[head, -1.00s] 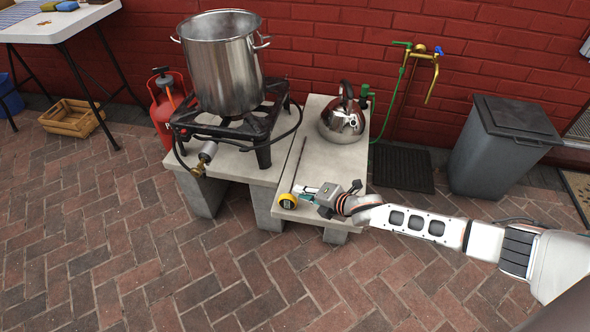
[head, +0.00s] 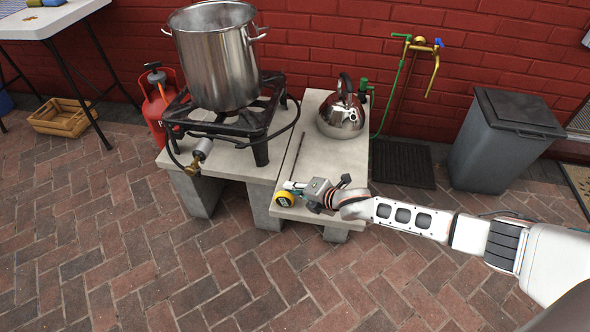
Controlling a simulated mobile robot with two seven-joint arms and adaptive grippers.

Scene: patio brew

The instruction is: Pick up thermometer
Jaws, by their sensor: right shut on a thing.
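The thermometer (head: 285,198) has a yellow round dial with a dark face, and a long thin dark stem that runs back over the grey bench. The dial is at the bench's front left corner. My right gripper (head: 292,189) reaches in from the right, low over the front of the bench, and is shut on the thermometer close to the dial. The fingertips are small and partly hidden by the gripper body. I cannot tell whether the thermometer is clear of the bench top. My left gripper is not in view.
A steel pot (head: 214,58) stands on a black burner (head: 240,125) left of the gripper. A kettle (head: 341,112) stands behind it on the bench (head: 335,158). A red gas bottle (head: 160,108), a grey bin (head: 503,140) and a wooden crate (head: 62,118) stand on the paving.

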